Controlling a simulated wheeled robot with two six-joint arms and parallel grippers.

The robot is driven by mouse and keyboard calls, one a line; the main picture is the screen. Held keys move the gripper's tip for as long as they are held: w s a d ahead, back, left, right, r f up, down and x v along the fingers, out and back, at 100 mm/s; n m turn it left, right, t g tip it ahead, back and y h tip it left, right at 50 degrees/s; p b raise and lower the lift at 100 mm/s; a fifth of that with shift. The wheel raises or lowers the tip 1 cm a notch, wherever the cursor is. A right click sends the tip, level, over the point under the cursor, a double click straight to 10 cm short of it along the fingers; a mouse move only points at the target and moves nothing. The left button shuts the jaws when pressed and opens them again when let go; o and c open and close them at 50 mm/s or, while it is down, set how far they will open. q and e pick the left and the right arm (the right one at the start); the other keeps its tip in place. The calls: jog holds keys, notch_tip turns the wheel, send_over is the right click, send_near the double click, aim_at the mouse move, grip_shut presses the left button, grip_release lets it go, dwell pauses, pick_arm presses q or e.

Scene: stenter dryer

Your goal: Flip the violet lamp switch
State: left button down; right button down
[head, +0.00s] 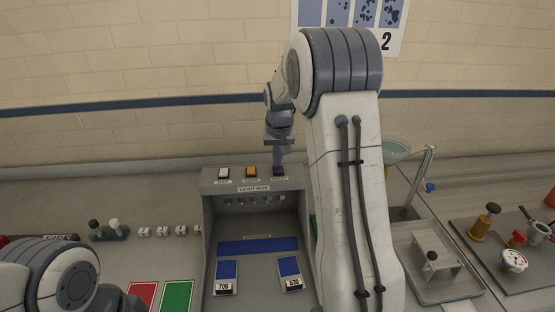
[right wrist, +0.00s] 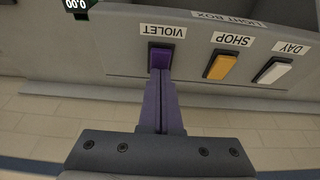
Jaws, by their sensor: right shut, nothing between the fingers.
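The violet lamp switch (head: 278,171) is a dark purple rocker at the right end of the row on top of the grey light box (head: 208,215). In the right wrist view the same violet switch (right wrist: 161,53) sits under a label reading VIOLET. My right gripper (head: 278,158) is shut and empty, coming down over this switch. In the right wrist view its purple fingers (right wrist: 161,75) reach the edge of the switch and hide part of it. They look in contact or very near; I cannot tell which. My left gripper does not show, only part of the left arm at lower left.
An amber SHOP switch (head: 251,171) and a white DAY switch (head: 224,172) sit left of the violet one. Inside the box lie a blue strip (head: 258,246) and two numbered blue samples. Red and green cards (head: 178,296) lie left. A metal tray (head: 455,291) stands right.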

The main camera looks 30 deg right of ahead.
aim_at(278, 171)
jog(key=shift+s+f, duration=0.15)
jog(key=shift+s+a, duration=0.1)
jog(key=shift+s, duration=0.05)
jog(key=shift+s+a+b, duration=0.3)
jog(key=shift+s, duration=0.3)
jog(key=p+v, duration=0.1)
jog(key=v, duration=0.1)
jog(key=w+p+v, duration=0.1)
jog(key=p+v, duration=0.1)
jog(key=shift+s+d+r+p, duration=0.1)
jog(key=shift+r+p, duration=0.2)
jog(key=shift+r, duration=0.05)
jog(key=s+b+v, duration=0.1)
jog(key=b+v, duration=0.2)
jog(key=v, duration=0.6)
jog(key=shift+s+a, duration=0.25)
jog(key=shift+a, duration=0.05)
